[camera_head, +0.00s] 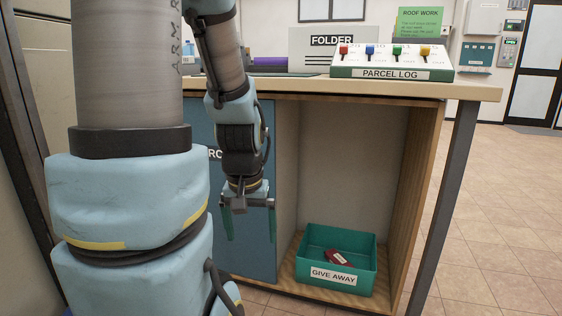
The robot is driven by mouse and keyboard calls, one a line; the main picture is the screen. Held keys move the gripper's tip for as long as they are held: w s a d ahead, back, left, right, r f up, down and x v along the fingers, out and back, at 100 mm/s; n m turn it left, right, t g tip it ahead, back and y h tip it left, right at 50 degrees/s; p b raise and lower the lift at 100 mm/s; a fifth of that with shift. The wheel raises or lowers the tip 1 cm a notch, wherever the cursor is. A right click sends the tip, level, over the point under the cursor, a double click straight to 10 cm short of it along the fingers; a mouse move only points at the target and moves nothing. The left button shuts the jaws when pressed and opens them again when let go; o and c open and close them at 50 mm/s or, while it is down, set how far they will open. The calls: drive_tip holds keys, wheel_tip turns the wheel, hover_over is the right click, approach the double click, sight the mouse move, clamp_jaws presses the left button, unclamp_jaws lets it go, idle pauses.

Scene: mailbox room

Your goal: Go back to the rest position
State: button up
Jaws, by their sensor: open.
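My gripper (248,222) hangs from my arm and points down, with its two green fingers spread apart and nothing between them. It is in front of a blue cabinet door (258,252), to the left of the open compartment. A green bin (362,279) labelled GIVE AWAY stands on the compartment floor, lower right of my gripper and apart from it. A small dark red object (339,258) lies inside the bin. Part of the door and its lettering is hidden behind my arm.
The desk top (455,91) overhangs the compartment. On it stand a PARCEL LOG box (391,64) with several coloured knobs and a FOLDER holder (309,57). A dark desk leg (446,185) is at the right. Tiled floor (497,225) is clear beyond it.

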wheel_tip(320, 180, up, 38)
drive_tip(key=p, duration=3.8)
drive_tip(key=shift+s+a+r, duration=0.2)
drive_tip(key=shift+s, duration=0.1)
